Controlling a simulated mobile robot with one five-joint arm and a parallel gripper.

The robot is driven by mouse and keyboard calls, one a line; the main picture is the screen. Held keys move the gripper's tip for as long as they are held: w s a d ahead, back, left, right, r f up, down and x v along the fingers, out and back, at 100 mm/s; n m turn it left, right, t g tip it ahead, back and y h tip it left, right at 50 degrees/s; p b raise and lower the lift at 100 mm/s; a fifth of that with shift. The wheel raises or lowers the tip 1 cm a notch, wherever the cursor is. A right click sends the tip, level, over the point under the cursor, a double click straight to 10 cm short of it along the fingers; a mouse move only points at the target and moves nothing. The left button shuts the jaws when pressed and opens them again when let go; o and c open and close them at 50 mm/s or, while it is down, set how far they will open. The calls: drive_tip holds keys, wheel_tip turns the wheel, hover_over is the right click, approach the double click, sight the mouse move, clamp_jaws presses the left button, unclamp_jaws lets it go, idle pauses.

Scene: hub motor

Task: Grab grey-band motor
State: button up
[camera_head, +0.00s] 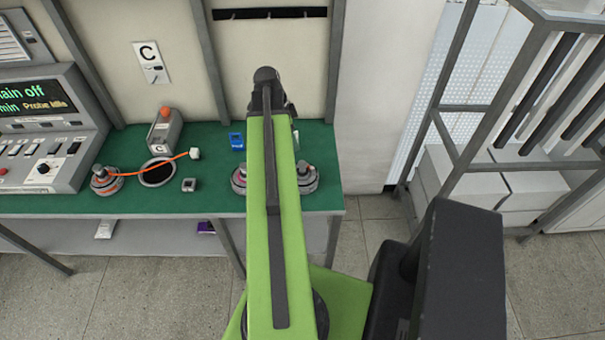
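Two round hub motors stand on the green bench, partly behind my arm: one to its left (239,181) and one to its right (307,179). Both look mostly grey with small reddish parts. A third motor (105,181) with an orange-red band sits at the left, by an orange cable. I cannot tell for certain which motor has the grey band. My green arm reaches forward over the bench. Its dark end (269,92) is above the far part of the bench, and the fingers are hidden or too small to make out.
The green bench top (215,204) also holds a control panel (45,130), a grey device marked C (164,132), a dark round opening (157,173), a blue item (236,141) and a small grey block (189,185). A metal rack (470,108) stands at right. Floor is clear between them.

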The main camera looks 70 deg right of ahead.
sight(302, 164)
drive_tip(key=b+x, duration=1.2)
drive_tip(key=shift+w+f, duration=0.1)
drive_tip(key=shift+f, duration=0.15)
drive_tip(key=b+x, duration=0.5)
drive_tip(key=shift+w+f, duration=0.1)
drive_tip(key=shift+f, duration=0.15)
drive_tip(key=shift+r, duration=0.2)
drive_tip(key=shift+a, duration=0.1)
clamp_jaws()
